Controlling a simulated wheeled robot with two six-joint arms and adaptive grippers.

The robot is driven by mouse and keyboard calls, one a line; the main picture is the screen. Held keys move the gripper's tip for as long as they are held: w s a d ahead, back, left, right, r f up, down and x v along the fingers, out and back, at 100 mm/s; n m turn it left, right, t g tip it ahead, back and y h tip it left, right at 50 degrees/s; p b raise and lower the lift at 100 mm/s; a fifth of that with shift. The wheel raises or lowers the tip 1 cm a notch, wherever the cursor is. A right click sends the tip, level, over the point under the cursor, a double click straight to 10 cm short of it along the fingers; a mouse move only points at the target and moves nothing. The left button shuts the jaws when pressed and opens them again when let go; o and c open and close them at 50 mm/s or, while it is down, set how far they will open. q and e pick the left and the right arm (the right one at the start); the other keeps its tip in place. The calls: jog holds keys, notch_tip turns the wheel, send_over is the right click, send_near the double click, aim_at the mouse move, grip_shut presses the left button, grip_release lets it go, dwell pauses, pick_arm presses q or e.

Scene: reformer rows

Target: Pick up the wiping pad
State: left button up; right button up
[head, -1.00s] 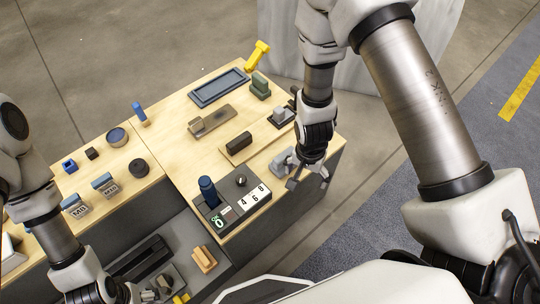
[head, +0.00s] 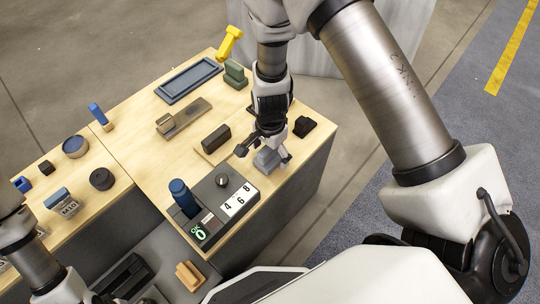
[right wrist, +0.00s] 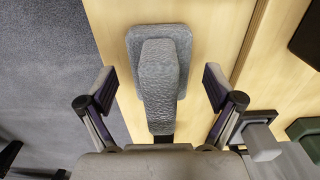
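The wiping pad (right wrist: 183,40) is a grey, rough-textured piece with a raised handle-like block on a flatter base. It lies on the light wood tabletop in the right wrist view. In the head view the pad (head: 268,160) is near the table's right front edge, partly hidden by my gripper. My right gripper (right wrist: 160,88) is open, with one finger on each side of the pad's handle and gaps between; it also shows in the head view (head: 264,155). My left gripper (head: 98,298) is at the bottom left edge of the head view, mostly cut off.
A dark control box (head: 212,218) with a blue cylinder (head: 182,197) stands left of the pad. A black block (head: 215,139) on a board is behind it. A dark block (head: 303,126) sits to the right. A blue tray (head: 188,80) and green block (head: 235,73) are farther back.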

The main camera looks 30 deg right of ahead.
jog(key=c, duration=1.1)
jog(key=shift+o, duration=0.2)
pick_arm(q)
notch_tip(320, 180, up, 4)
jog(key=p, duration=0.4)
jog(key=shift+r, duration=0.1)
pick_arm(e)
notch_tip(320, 180, up, 10)
jog(key=shift+r, duration=0.1)
